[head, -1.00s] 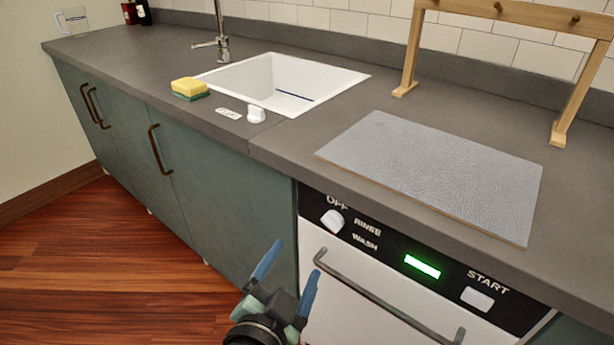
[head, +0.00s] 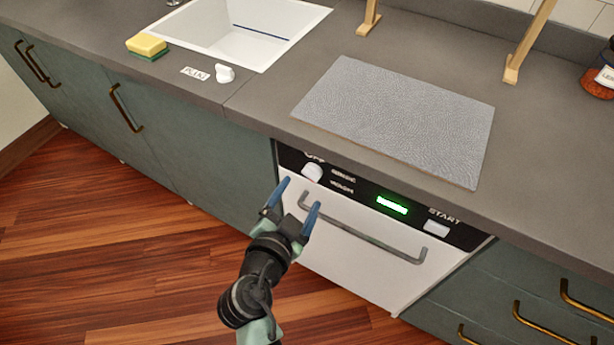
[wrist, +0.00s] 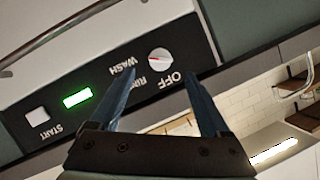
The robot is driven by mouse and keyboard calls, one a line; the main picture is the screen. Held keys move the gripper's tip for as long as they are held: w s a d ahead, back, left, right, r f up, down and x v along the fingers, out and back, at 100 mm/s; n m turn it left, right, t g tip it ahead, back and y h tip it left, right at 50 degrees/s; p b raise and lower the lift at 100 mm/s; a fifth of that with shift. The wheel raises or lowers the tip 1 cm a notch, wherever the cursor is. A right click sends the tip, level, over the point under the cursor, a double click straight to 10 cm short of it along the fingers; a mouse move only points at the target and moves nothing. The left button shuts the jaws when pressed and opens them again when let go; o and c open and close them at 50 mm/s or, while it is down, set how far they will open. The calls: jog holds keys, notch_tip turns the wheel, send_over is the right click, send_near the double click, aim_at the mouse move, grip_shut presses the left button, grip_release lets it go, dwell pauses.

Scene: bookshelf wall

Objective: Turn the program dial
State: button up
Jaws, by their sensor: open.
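The program dial (head: 313,172) is a round white knob at the left end of the black panel on the dishwasher (head: 345,245). OFF, RINSE and WASH are printed around it. In the wrist view the dial (wrist: 159,61) shows a small reddish mark on its face; its exact setting is hard to tell. My gripper (head: 300,193) is open and empty, in front of the panel's left end. In the wrist view the blue fingers of my gripper (wrist: 162,74) lie on either side of the dial in the picture, with no visible contact.
The handle bar (head: 362,230) crosses the door below the panel. A lit green display (head: 391,205) and START button (head: 437,228) sit to the right. The counter above holds a grey board (head: 400,120), a white knob (head: 225,73), a sponge (head: 147,46) and a sink (head: 240,30).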

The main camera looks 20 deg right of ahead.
aim_at(309, 178)
jog(key=x, duration=0.6)
jog(key=shift+w+d, duration=0.1)
jog(key=shift+w, duration=0.05)
grip_shut()
